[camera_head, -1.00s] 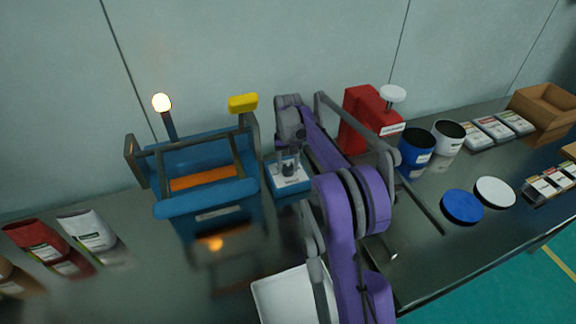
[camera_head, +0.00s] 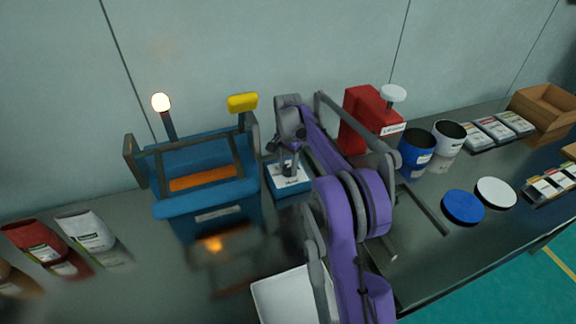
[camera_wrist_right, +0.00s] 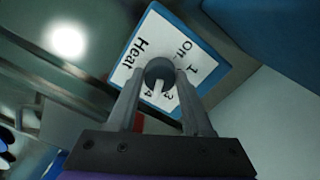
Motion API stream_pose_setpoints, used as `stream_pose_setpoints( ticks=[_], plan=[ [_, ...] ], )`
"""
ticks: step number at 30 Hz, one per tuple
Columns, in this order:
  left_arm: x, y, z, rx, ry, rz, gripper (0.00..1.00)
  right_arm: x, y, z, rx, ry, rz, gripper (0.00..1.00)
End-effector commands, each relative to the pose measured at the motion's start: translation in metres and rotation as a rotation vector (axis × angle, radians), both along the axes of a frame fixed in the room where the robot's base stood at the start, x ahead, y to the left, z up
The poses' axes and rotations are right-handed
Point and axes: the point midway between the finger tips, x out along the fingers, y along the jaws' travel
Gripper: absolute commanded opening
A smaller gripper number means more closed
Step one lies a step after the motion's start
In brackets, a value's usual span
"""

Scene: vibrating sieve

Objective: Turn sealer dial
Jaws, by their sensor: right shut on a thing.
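The sealer dial (camera_wrist_right: 160,73) is a dark round knob on a white face marked Off, 1, 3, 4 and Heat. The face sits on a small blue box (camera_head: 291,194), to the right of the larger blue machine. My right gripper (camera_wrist_right: 162,84) is shut on the dial, with one finger on each side of it. A white pointer mark on the knob faces down in the wrist view, near the 3 and 4. In the head view the right gripper (camera_head: 289,166) comes down onto the box and covers the dial. The left gripper is not in view.
The blue machine (camera_head: 207,208) has a lit lamp (camera_head: 161,103) and a yellow block (camera_head: 242,102). A red machine (camera_head: 362,119) stands behind my arm. Tubs, lids and a cardboard box (camera_head: 546,108) stand at right. Bags (camera_head: 85,231) stand at left, and a white tray (camera_head: 284,296) in front.

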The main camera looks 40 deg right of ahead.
Motion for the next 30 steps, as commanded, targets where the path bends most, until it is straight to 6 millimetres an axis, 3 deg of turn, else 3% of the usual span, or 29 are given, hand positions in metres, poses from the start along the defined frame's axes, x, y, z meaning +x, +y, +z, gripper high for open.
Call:
stream_pose_setpoints(
  ticks=[20, 21, 25, 30],
  plan=[
    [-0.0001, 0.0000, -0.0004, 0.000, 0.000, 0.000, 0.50, 0.0001, -0.0002, 0.0003, -0.001, 0.000, -0.058, 0.00],
    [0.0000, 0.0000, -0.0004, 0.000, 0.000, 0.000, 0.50, 0.0000, -0.0002, 0.0003, -0.001, 0.000, -0.058, 0.58],
    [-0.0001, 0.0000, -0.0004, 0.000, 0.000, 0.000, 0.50, 0.0000, -0.0002, 0.0002, -0.001, 0.000, -0.058, 0.80],
    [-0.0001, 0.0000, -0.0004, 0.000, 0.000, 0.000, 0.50, 0.0000, -0.0001, 0.0001, 0.000, 0.000, -0.058, 0.80]
  ],
)
